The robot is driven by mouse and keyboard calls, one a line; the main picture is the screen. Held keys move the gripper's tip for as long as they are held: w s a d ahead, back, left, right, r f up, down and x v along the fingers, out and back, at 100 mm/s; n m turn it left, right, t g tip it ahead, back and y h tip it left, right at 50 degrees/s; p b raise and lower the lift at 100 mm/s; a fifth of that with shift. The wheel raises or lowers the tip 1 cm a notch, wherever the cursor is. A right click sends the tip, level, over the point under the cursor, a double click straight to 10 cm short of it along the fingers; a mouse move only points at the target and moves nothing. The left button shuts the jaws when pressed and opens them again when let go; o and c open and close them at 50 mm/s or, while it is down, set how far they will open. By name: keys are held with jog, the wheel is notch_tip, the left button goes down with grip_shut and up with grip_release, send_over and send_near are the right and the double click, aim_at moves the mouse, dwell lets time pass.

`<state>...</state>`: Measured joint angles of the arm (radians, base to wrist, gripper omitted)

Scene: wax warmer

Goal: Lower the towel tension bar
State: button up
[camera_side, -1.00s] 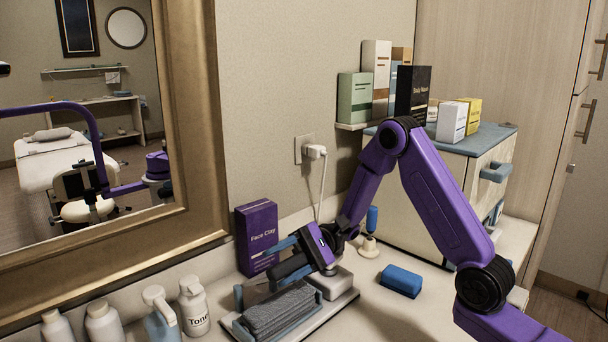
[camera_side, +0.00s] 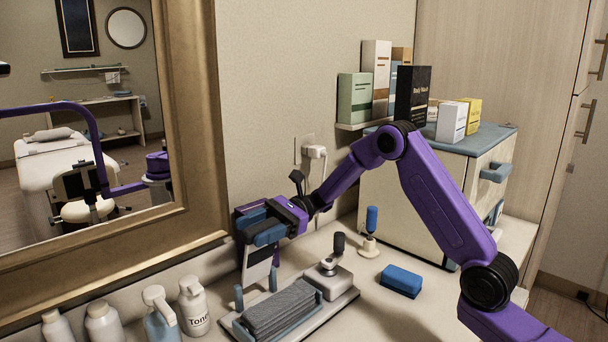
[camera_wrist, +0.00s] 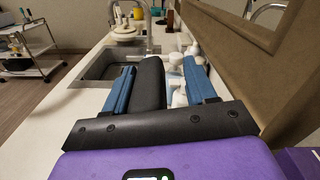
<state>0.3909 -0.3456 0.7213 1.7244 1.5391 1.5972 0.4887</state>
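The towel tension bar shows in the side view as a pale upright plate (camera_side: 258,272) between two blue posts, above the folded grey towel (camera_side: 283,309) on its tray. My gripper (camera_side: 262,234) is at the top of this plate, in front of the purple box. In the wrist view a thick black bar end or handle (camera_wrist: 149,84) lies between the blue fingers of my gripper (camera_wrist: 160,86). It is close to the left finger, with a clear gap to the right finger. The gripper looks open around it; contact with the left finger cannot be told.
A white block with a dark upright knob (camera_side: 338,243) stands on the tray's right. White and blue bottles (camera_side: 195,306) stand at left. A blue block (camera_side: 401,281) and a blue-handled tool (camera_side: 371,221) are to the right. The mirror frame (camera_side: 190,140) and wall are close behind.

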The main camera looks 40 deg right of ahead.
jog(key=shift+w+d+r+m, duration=0.1)
jog(key=shift+w+m, duration=0.6)
jog(key=shift+w, duration=0.2)
jog(key=d, duration=1.7)
notch_tip(320, 180, up, 6)
jog(key=w+m, duration=0.1)
jog(key=w, duration=0.1)
jog(key=shift+d+r+m, duration=0.15)
jog(key=shift+r+m, duration=0.1)
jog(key=shift+m, duration=0.05)
